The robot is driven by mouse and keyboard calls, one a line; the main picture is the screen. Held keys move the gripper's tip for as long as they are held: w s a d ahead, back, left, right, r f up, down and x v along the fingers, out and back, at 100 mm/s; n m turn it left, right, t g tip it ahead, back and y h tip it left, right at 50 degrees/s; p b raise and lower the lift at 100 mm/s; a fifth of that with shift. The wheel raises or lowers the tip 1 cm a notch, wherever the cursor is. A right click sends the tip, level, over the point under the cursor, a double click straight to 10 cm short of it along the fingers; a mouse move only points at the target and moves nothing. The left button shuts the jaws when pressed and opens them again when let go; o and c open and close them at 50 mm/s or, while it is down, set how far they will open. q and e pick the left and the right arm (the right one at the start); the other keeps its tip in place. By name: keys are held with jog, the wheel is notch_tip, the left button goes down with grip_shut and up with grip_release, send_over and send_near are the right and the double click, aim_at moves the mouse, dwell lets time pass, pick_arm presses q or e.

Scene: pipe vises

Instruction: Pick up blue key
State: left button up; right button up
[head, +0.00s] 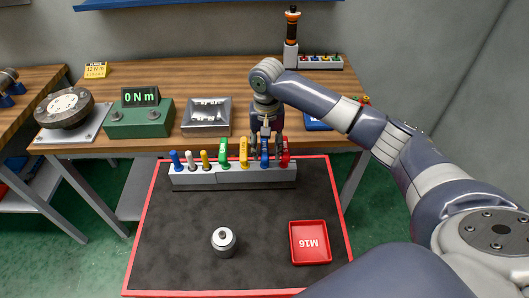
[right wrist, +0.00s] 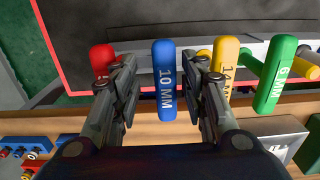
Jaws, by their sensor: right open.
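The blue key (right wrist: 165,80), marked 10 MM, stands between the two fingers of my right gripper (right wrist: 161,68) in the right wrist view, with gaps on both sides. In the head view the blue key (head: 265,158) is in the grey rack (head: 235,176), between a yellow key and a red key. My right gripper (head: 266,146) is open, pointing down over it and partly covering it. A smaller blue-handled tool (head: 175,160) stands at the rack's left end. My left gripper is not in view.
The red key (right wrist: 103,60) and yellow key (right wrist: 226,66) stand close outside the fingers. A green key (head: 223,152) stands farther left. On the dark red-edged mat (head: 170,235) are a metal cylinder (head: 223,241) and a red M16 tray (head: 310,257). The wooden bench (head: 240,84) lies behind.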

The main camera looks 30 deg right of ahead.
jog(key=shift+w+f, duration=0.15)
jog(key=shift+f, duration=0.2)
jog(key=f, duration=0.2)
jog(key=w+f+p, duration=0.1)
jog(key=f, duration=0.1)
jog(key=shift+f, duration=0.4)
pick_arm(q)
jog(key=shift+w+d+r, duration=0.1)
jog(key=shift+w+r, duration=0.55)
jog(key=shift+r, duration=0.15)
pick_arm(e)
grip_shut()
